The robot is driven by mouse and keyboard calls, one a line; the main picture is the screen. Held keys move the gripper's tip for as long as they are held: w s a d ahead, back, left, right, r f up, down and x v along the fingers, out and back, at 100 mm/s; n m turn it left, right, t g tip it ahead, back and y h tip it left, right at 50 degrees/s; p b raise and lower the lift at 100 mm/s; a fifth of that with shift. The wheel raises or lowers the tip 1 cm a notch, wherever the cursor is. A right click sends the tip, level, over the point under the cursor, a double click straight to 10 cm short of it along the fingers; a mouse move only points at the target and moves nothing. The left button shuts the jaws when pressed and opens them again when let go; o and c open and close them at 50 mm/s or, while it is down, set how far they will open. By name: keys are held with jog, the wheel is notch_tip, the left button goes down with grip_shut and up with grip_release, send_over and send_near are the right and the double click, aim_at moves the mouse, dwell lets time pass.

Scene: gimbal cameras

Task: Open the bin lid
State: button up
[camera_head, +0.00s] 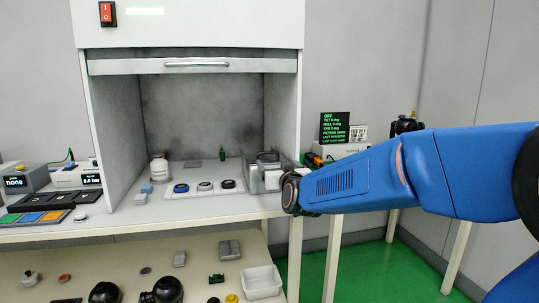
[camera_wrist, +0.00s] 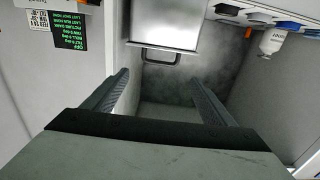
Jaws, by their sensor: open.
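The bin (camera_head: 268,174) looks like a grey metal box at the right side of the open cabinet's floor. In the wrist view a flat, light grey panel, which looks like its lid (camera_wrist: 168,22), shows at the top centre, with a dark bar handle (camera_wrist: 161,58) along its near edge. The lid looks closed. My gripper (camera_wrist: 160,76) is open and empty; its two dark fingers are spread on either side of the handle in the picture, apart from it. In the head view the fingers are hidden behind my wrist, beside the bin.
The cabinet's right wall (camera_head: 284,115) stands close to my wrist. A white tray (camera_head: 204,194) with several ring-shaped pieces and a white bottle (camera_head: 159,168) are left of the bin. A display (camera_head: 334,126) stands outside, right of the cabinet.

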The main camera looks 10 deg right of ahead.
aim_at(267, 153)
jog(key=w, duration=1.3)
jog(key=shift+w+a, duration=0.1)
jog(key=shift+w, duration=0.05)
